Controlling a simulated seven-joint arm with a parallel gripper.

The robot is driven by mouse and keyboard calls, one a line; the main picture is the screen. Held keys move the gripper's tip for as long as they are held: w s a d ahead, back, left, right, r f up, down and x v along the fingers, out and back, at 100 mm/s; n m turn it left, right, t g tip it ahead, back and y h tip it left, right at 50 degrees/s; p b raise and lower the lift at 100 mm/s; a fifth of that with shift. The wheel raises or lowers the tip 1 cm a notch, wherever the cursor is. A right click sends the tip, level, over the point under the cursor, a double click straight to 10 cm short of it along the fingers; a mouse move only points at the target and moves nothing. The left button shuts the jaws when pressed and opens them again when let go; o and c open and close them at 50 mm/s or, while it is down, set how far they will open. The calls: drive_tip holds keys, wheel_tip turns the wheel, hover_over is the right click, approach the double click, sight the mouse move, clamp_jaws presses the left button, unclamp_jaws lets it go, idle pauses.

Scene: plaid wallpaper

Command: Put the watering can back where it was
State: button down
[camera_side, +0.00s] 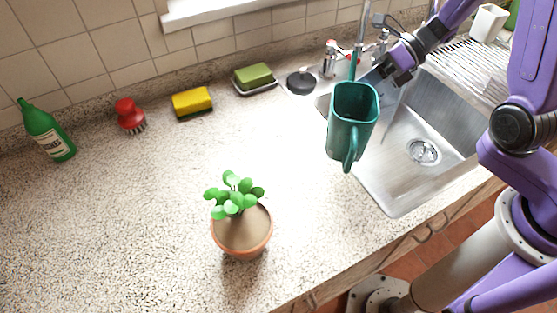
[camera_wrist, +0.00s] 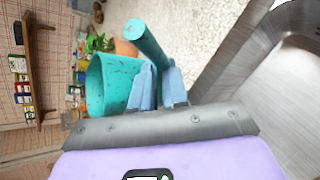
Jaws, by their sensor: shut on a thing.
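The teal watering can (camera_side: 346,125) hangs in the air over the left edge of the sink, open top up, handle toward the camera. My gripper (camera_side: 382,74) is shut on it at its upper far side. In the wrist view the can (camera_wrist: 107,85) is between and beside the fingers of my gripper (camera_wrist: 160,85), with its round tube reaching out past them. A potted plant (camera_side: 241,228) in a terracotta pot stands on the counter, left of and nearer than the can; it also shows in the wrist view (camera_wrist: 124,47). Exactly where the fingers touch the can is partly hidden.
The steel sink (camera_side: 400,180) lies below and right of the can. A black plug (camera_side: 300,82), green soap on a dish (camera_side: 254,78), yellow sponge (camera_side: 192,102), red brush (camera_side: 130,115) and green bottle (camera_side: 46,132) line the back. The middle counter is clear.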

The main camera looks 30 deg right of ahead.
sight(352, 82)
drive_tip(key=s+a+r+n+g, duration=0.1)
drive_tip(key=r, duration=0.1)
drive_tip(key=s+a+r+n+g, duration=0.1)
drive_tip(key=a+r, duration=0.1)
drive_tip(key=s+a+r, duration=0.1)
drive_tip(key=a, duration=0.1)
drive_tip(key=shift+s+a+r+n+g, duration=0.25)
drive_tip(key=shift+r+n+g, duration=0.15)
drive_tip(key=shift+w+a+f, duration=1.2)
drive_tip(key=shift+w+f, duration=0.8)
drive_tip(key=shift+f, duration=0.15)
drive_tip(key=shift+w+a+f, duration=1.15)
drive_tip(key=shift+w+f, duration=0.8)
drive_tip(key=shift+f, duration=0.2)
drive_tip(key=shift+w+a+f, duration=1.2)
drive_tip(key=shift+w+f, duration=0.8)
drive_tip(key=shift+f, duration=0.15)
drive_tip(key=shift+f, duration=0.1)
drive_tip(key=c, duration=1.1)
unclamp_jaws()
drive_tip(key=shift+c, duration=0.2)
